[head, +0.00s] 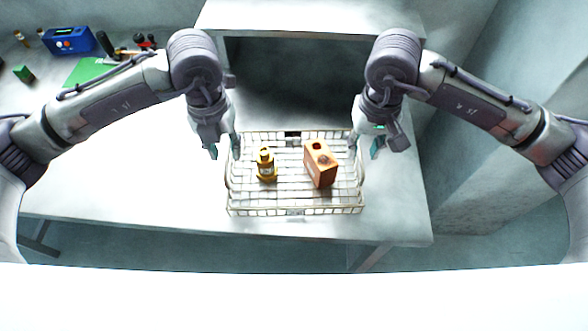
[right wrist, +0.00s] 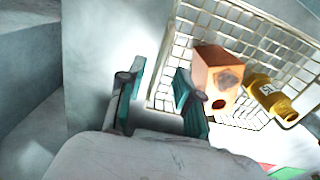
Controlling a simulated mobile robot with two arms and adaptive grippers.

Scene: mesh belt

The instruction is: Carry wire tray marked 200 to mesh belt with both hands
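The wire tray (head: 295,211) stands on the white table in the head view, holding a yellow bottle (head: 266,165) and an orange-brown block with holes (head: 320,165). I cannot read a 200 on it; a small dark tag shows at its back wall. My left gripper (head: 224,149) is open at the tray's left back corner. My right gripper (head: 365,148) is open at the right back corner. In the right wrist view its two fingers (right wrist: 160,98) are spread, with the tray's edge (right wrist: 168,62) showing between them. Contact with the rim cannot be told. No mesh belt is clearly visible.
A white housing (head: 310,18) with a dark opening (head: 290,80) stands behind the tray. A blue box (head: 68,42), a green mat (head: 88,70) and small tools lie at the back left. Bare table (head: 130,165) lies left of the tray; a grey wall block is at right.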

